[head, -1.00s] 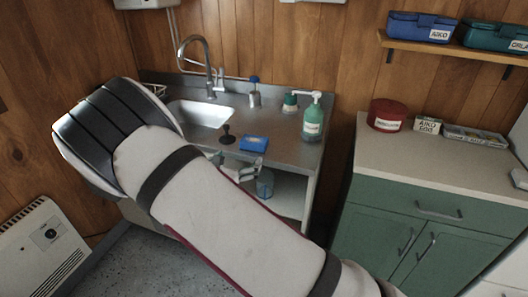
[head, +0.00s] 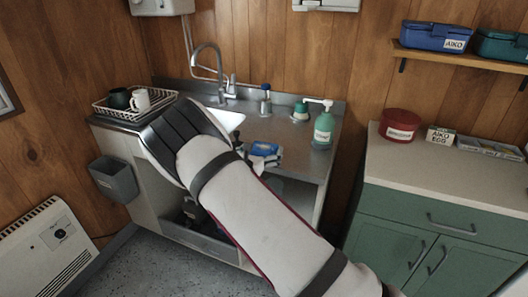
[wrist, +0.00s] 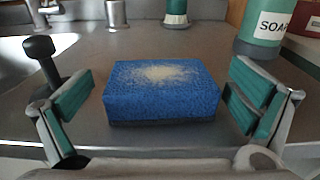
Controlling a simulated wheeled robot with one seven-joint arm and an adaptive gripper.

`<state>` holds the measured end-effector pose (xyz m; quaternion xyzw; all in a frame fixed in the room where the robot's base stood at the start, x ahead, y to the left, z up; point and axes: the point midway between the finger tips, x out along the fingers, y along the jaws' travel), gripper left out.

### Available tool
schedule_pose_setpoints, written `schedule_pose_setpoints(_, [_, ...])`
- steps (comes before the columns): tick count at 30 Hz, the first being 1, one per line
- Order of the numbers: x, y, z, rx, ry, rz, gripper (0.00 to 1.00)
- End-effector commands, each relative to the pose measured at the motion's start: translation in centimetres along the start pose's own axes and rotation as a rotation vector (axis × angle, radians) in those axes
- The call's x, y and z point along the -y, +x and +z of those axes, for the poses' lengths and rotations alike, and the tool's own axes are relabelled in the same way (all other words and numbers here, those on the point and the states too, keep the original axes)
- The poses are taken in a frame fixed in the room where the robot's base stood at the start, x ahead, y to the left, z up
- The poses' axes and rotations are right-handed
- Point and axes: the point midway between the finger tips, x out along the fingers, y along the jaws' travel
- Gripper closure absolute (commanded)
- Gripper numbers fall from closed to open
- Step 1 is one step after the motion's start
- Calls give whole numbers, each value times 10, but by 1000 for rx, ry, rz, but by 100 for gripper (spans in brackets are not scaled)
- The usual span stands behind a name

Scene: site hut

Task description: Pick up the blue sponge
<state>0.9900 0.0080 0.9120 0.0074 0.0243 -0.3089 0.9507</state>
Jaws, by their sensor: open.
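The blue sponge (wrist: 160,95) lies flat on the steel counter, with a pale worn patch on its top and a dark layer underneath. In the head view the sponge (head: 264,149) is partly hidden by my gripper and arm. My gripper (wrist: 160,108) is open, one green-padded finger on each side of the sponge. A gap shows between the sponge and each finger in the wrist view. The gripper's fingers show only partly beside the sponge in the head view.
A black plunger-like tool (wrist: 45,65) stands close by the left finger. A green soap bottle (wrist: 264,28) stands behind right.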

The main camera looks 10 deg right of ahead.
Motion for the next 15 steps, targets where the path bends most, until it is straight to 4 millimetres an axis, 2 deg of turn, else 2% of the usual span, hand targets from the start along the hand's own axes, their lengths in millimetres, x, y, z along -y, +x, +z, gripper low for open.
schedule_pose_setpoints(3, [0, 12, 1, 1, 1, -1, 0])
schedule_pose_setpoints(11, [0, 14, 1, 1, 1, 0, 0])
schedule_pose_setpoints(15, [0, 14, 1, 0, 1, 0, 29])
